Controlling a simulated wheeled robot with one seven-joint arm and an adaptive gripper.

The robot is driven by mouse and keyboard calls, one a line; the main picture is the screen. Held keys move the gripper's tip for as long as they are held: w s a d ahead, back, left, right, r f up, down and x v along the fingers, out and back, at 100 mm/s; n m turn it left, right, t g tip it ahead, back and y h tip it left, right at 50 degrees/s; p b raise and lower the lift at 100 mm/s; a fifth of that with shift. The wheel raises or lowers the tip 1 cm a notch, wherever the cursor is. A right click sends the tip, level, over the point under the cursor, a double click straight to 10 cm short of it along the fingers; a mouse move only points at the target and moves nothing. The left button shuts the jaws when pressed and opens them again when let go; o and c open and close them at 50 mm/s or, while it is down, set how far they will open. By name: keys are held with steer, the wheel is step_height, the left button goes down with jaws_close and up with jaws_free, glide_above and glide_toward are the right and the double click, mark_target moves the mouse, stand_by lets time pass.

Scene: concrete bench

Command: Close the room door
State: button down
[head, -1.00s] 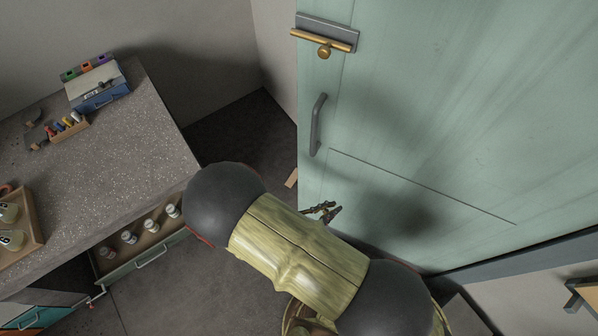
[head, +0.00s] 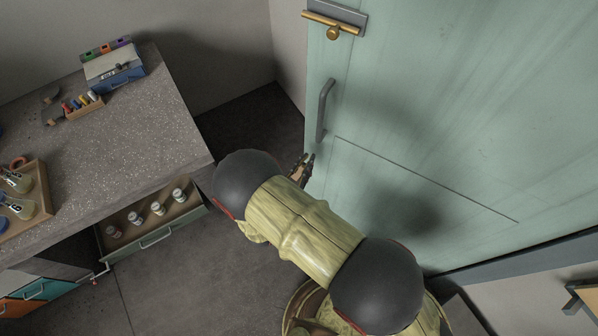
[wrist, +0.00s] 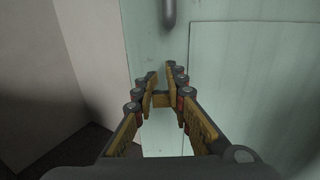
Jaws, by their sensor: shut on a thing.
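The pale green room door (head: 450,110) fills the right of the head view and the middle and right of the wrist view (wrist: 250,70). Its free edge stands at the left, apart from the grey wall. A grey bar handle (head: 321,110) is fixed near that edge; its lower end shows in the wrist view (wrist: 168,12). My gripper (head: 305,160) is just below the handle, before the door face. In the wrist view my gripper (wrist: 161,70) has its fingers drawn close, below the handle's end and apart from it. What they hold cannot be made out.
A brass latch (head: 333,25) sits above the handle. At the left a speckled bench (head: 150,120) carries a blue box (head: 115,70), small tools and a tray of flasks (head: 35,200). An open drawer (head: 155,222) with several small bottles juts out near my arm. Floor between is clear.

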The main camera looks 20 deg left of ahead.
steer(key=w, duration=0.3)
steer(key=w+d, duration=0.1)
steer(key=w, duration=0.2)
steer(key=shift+w+d+b, duration=0.1)
steer(key=shift+w+b, duration=0.05)
steer(key=shift+b, duration=0.25)
steer(key=shift+w, duration=0.1)
